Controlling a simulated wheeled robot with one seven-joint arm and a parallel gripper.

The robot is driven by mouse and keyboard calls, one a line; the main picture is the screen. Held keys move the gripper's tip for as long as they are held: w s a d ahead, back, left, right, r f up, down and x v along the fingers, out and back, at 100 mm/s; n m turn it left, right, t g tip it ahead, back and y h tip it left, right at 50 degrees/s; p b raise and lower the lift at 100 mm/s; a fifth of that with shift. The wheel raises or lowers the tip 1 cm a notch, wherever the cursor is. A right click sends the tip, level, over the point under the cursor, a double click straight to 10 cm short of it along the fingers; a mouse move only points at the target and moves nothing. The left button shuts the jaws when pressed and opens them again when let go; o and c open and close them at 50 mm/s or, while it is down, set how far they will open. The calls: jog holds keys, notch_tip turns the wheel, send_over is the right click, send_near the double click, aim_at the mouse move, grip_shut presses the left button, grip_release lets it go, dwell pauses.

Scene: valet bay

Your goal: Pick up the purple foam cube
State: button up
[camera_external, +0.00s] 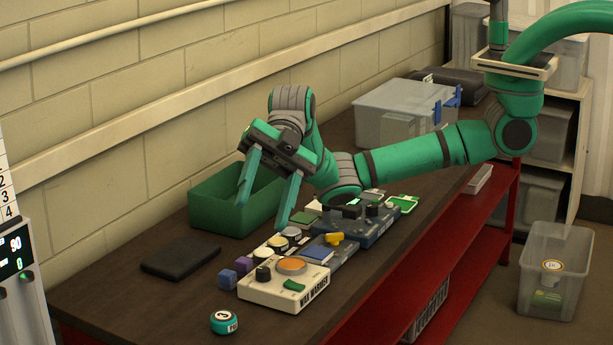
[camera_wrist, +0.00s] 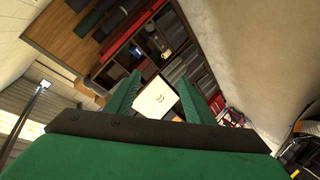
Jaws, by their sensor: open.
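Two small cubes sit side by side on the dark bench, left of the cream box. The one farther back looks like the purple foam cube (camera_external: 243,265); the nearer one (camera_external: 227,279) is more blue-violet. My gripper (camera_external: 262,217) is open and empty, its fingers spread and pointing down above the bench. It is higher than the cubes and apart from them. In the wrist view my open gripper (camera_wrist: 157,95) has nothing between its fingers. That view looks out at the room and shelves, and I cannot make out the cubes there.
A cream box with an orange disc (camera_external: 285,288) stands close right of the cubes. A green bin (camera_external: 222,207) is behind, a black flat pad (camera_external: 181,258) to the left, and a teal round tin (camera_external: 224,322) in front. Several gadgets crowd the right. Bare bench lies at front left.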

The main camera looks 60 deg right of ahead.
jog(key=w+d+f+m+t+h, duration=0.35)
jog(key=w+d+f, duration=0.35)
jog(key=w+f, duration=0.35)
jog(key=m+h, duration=0.8)
jog(key=h, duration=0.2)
send_over(245, 259)
jog(key=shift+t+y, duration=0.25)
jog(key=shift+t, duration=0.2)
notch_tip(245, 259, down, 18)
jog(key=shift+w+r, duration=0.1)
jog(key=shift+f, duration=3.05)
jog(key=c, duration=1.1)
